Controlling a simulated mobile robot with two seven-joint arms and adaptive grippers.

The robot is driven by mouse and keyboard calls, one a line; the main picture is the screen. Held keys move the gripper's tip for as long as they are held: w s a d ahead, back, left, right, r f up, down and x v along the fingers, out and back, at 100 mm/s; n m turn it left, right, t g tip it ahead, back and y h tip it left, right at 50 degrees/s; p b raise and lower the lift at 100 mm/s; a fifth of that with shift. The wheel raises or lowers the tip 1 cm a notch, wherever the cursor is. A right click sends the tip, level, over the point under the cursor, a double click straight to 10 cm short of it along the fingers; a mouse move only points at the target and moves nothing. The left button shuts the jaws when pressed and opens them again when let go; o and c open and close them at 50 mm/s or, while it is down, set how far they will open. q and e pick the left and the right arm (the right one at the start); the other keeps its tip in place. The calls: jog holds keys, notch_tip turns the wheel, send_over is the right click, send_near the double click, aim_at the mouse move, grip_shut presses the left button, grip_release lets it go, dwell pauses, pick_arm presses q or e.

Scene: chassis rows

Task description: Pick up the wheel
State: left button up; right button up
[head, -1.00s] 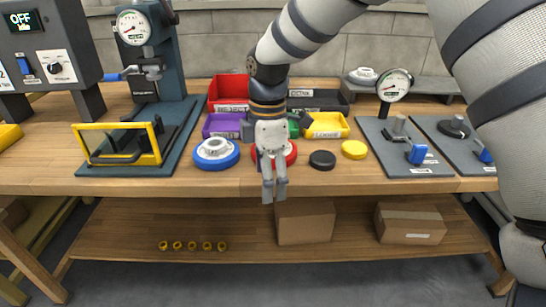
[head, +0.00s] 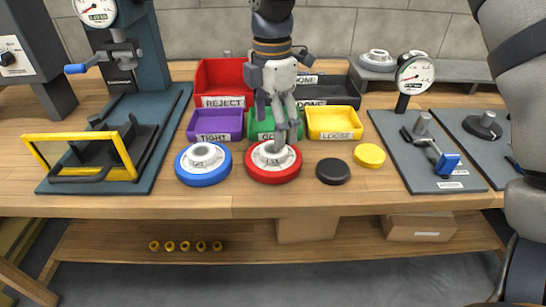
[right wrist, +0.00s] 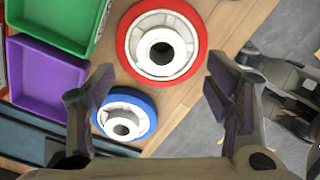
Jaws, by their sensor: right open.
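Two wheels lie flat on the table: a red-rimmed wheel with a white hub (head: 263,161) and a blue-rimmed wheel with a white hub (head: 203,163) to its left. Another pale wheel (head: 377,59) rests on the grey shelf at the back right. My right gripper (head: 279,127) is open and empty, fingers pointing down, overlapping the back of the red wheel in the head view. In the right wrist view, the red wheel (right wrist: 138,63) lies beyond and between the open fingers; the blue wheel (right wrist: 125,115) is near the left finger. My left gripper is not in view.
Purple (head: 215,124), green (head: 262,126) and yellow (head: 334,122) trays stand behind the wheels, with a red bin (head: 222,82) farther back. A black disc (head: 333,171) and yellow disc (head: 369,155) lie right. A yellow-framed fixture (head: 128,160) stands left. The table's front strip is clear.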

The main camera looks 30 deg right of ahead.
aim_at(273, 157)
notch_tip(273, 157, down, 5)
jog(key=shift+s+f, duration=0.15)
jog(key=c, duration=1.6)
